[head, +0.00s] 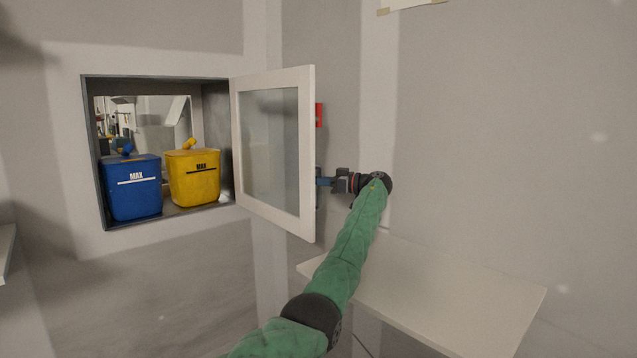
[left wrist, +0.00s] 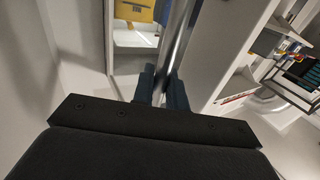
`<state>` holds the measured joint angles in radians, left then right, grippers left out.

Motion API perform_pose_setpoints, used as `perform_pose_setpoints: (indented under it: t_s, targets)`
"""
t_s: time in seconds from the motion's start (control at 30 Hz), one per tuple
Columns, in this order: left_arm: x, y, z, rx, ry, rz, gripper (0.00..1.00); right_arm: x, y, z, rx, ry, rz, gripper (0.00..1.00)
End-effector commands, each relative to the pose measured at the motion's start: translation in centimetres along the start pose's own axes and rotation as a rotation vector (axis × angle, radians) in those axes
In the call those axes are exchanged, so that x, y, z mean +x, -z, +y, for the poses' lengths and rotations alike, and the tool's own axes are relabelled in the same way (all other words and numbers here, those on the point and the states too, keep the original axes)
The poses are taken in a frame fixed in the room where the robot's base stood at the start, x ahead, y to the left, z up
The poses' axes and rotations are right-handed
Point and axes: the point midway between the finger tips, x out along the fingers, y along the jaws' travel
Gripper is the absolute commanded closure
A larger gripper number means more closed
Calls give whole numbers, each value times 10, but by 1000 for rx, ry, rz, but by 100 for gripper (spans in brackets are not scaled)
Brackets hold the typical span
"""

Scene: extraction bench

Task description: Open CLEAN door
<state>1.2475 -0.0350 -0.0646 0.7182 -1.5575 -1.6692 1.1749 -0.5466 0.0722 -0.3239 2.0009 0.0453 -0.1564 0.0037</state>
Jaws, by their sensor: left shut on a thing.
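The white-framed glass door (head: 276,222) of the wall hatch stands swung wide open, out from the wall, hinged at the opening's right side. My left gripper (head: 322,182) is at the door's free edge, partly hidden behind its frame. In the left wrist view its dark fingers (left wrist: 163,88) are shut on a long silver handle bar (left wrist: 178,45). No CLEAN lettering is readable on the door. My right gripper is in neither view.
Inside the hatch (head: 91,150) stand a blue container (head: 134,198) and a yellow container (head: 193,187), both marked MAX. A pale shelf (head: 440,295) juts out below my arm. A red item (head: 319,115) shows beside the door's edge.

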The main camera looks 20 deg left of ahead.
Motion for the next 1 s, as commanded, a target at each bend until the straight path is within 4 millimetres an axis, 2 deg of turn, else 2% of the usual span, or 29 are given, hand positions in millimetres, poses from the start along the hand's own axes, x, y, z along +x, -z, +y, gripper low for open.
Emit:
perform_pose_setpoints:
  t_s: [0.03, 0.07, 0.13, 0.57, 0.77, 1.0]
  targets:
    - [0, -1, 0, 1, 0, -1, 100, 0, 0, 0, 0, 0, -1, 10]
    - [0, -1, 0, 1, 0, -1, 82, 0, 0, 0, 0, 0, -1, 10]
    - [0, -1, 0, 1, 0, -1, 68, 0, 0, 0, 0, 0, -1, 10]
    - [-6, 0, 0, 1, -1, 0, 68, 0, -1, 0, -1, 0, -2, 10]
    - [-28, 0, 0, 2, -1, 0, 68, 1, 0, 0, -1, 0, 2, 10]
    - [-65, -1, 1, 1, -1, 0, 68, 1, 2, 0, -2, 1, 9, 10]
